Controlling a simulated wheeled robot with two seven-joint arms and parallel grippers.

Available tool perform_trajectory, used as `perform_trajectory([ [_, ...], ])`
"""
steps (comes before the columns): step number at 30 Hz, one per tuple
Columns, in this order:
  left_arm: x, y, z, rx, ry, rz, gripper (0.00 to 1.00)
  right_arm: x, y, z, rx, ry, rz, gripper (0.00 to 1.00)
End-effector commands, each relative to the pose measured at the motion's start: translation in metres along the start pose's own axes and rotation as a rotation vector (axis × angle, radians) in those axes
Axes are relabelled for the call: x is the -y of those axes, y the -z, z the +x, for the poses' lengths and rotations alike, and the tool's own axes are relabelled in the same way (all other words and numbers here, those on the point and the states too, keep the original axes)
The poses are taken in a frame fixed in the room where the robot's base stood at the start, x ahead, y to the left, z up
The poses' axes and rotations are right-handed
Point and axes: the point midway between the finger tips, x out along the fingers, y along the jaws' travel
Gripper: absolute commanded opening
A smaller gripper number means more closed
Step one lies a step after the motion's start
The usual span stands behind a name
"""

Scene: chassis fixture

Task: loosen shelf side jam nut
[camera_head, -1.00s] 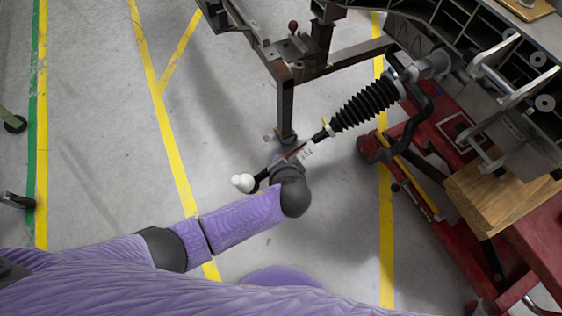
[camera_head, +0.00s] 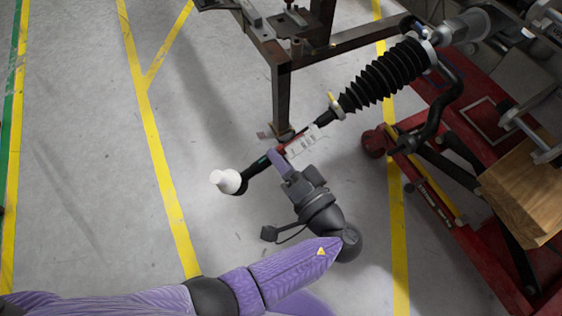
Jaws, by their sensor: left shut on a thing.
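A steering rod assembly runs diagonally in the head view. It has a black ribbed boot (camera_head: 384,77), a dark rod (camera_head: 323,117) below it, a yellowish collar (camera_head: 336,105) beside the boot's small end, and a white rounded end piece (camera_head: 227,181) at the lower left. Red and teal bands show along the rod's lower part. My left gripper (camera_head: 279,156) is shut across this lower part, between the white end and the boot. The fingertips and the exact contact are small. I cannot pick out the jam nut for certain. My right gripper is not in view.
A brown metal frame (camera_head: 281,95) stands behind the rod, with its leg close to my left gripper. A red cart (camera_head: 440,180) with a wooden block (camera_head: 527,190) is at the right. The grey floor with yellow lines is open at the left.

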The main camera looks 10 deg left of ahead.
Motion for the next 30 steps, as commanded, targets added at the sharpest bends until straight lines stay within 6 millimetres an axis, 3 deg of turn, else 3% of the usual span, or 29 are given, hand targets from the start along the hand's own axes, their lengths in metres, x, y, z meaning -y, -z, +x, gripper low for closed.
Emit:
perform_trajectory([
  [1,-0.010,-0.004,-0.001,0.002,0.026,0.003,0.00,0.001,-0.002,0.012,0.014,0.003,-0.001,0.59],
  [3,-0.010,-0.004,-0.001,0.002,0.075,-0.003,0.00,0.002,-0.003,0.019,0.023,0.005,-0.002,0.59],
  [11,-0.008,-0.002,0.001,0.001,0.192,-0.016,0.00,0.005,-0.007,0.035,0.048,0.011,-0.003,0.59],
  [13,-0.007,-0.002,0.001,0.001,0.213,-0.018,0.00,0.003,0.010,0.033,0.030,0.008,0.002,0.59],
  [18,-0.006,-0.001,0.001,0.001,0.243,-0.021,0.00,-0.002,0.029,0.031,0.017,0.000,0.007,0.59],
  [30,-0.004,0.000,0.001,0.001,0.256,-0.024,0.00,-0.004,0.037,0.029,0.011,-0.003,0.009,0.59],
])
